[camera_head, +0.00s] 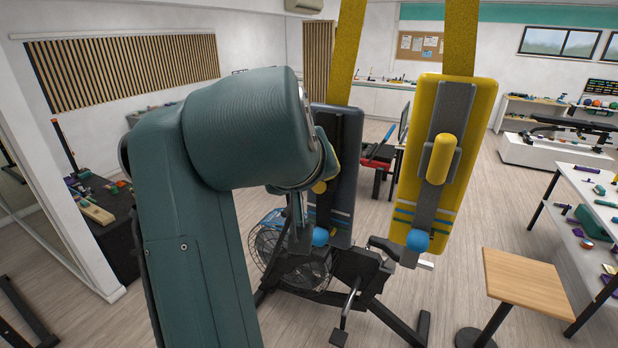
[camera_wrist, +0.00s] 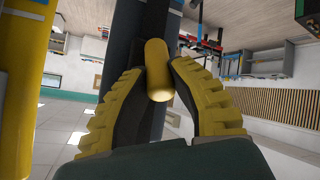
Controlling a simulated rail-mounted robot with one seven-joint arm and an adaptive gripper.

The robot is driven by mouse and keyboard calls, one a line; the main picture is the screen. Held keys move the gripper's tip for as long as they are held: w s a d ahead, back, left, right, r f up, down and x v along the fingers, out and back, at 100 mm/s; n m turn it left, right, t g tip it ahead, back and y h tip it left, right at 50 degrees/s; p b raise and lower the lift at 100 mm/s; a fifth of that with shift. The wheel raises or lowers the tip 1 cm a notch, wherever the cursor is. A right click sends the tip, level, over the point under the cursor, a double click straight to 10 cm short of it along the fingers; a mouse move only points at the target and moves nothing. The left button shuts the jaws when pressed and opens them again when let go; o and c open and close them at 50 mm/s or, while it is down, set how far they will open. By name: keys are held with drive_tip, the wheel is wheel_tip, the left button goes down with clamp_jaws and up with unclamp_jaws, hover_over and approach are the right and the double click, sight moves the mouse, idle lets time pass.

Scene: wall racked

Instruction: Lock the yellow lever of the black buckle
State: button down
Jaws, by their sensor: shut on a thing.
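The black buckle (camera_head: 343,165) hangs upright from a yellow strap, partly hidden behind my arm. In the wrist view its dark body (camera_wrist: 140,30) runs up the middle. Its yellow lever (camera_wrist: 158,62) is a rounded cylinder between my fingers; in the head view only a small yellow part (camera_head: 320,187) shows. My gripper (camera_wrist: 157,78) has yellow ribbed fingers on both sides of the lever and is shut on it. In the head view my gripper is mostly hidden by my wrist. The lever's exact angle is hard to tell.
A yellow buckle (camera_head: 470,115) with its own yellow lever (camera_head: 440,158) hangs close on the right. Blue balls (camera_head: 320,237) sit at the lower ends of both buckles. An exercise bike (camera_head: 365,275) stands below, with a wooden-topped stool (camera_head: 525,284) at right.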

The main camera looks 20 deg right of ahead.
drive_tip(key=shift+w+d+r+g+y, duration=0.15)
drive_tip(key=shift+w+d+g+y, duration=0.1)
drive_tip(key=shift+g+y, duration=0.25)
drive_tip(key=shift+w+d+r+g+y, duration=0.1)
drive_tip(key=shift+d+g+y, duration=0.1)
drive_tip(key=shift+g+y, duration=0.25)
drive_tip(key=c, duration=0.9)
unclamp_jaws()
drive_tip(key=v, duration=1.2)
